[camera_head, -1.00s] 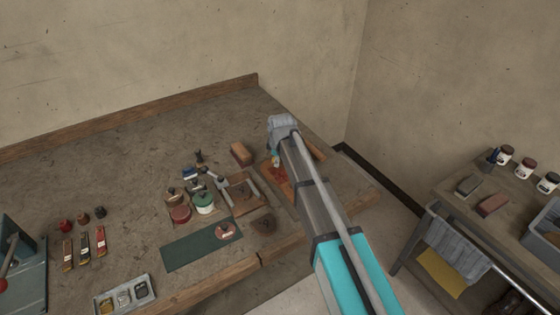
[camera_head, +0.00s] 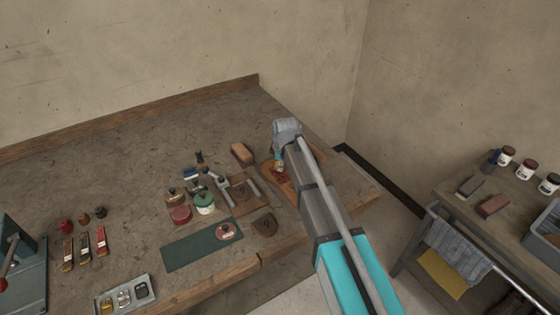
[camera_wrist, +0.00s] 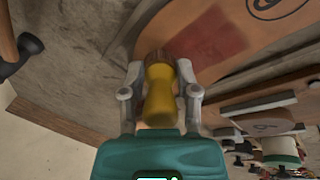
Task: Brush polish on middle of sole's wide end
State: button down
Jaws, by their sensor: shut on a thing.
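My gripper (camera_wrist: 161,85) is shut on a brush with a yellow handle (camera_wrist: 159,105) and brown bristles (camera_wrist: 159,57). The bristles overlap the edge of the orange-brown sole (camera_wrist: 262,42) in the wrist view; I cannot tell whether they touch it. A dark red patch (camera_wrist: 205,42) lies on the sole beside the bristles, and a black ring mark is farther along. In the head view, the sole (camera_head: 294,191) lies on the bench near its right end, partly hidden by my arm. The brush and gripper (camera_head: 279,159) show small there.
A green mat (camera_head: 196,248) lies near the front edge. A side table with jars (camera_head: 506,154) stands at the right.

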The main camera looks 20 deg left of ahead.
jog(key=shift+s+d, duration=0.7)
jog(key=shift+d, duration=0.1)
jog(key=shift+r, duration=0.15)
jog(key=shift+r+p, duration=2.9)
jog(key=shift+p, duration=0.1)
notch_tip(320, 180, up, 3)
jog(key=p, duration=0.3)
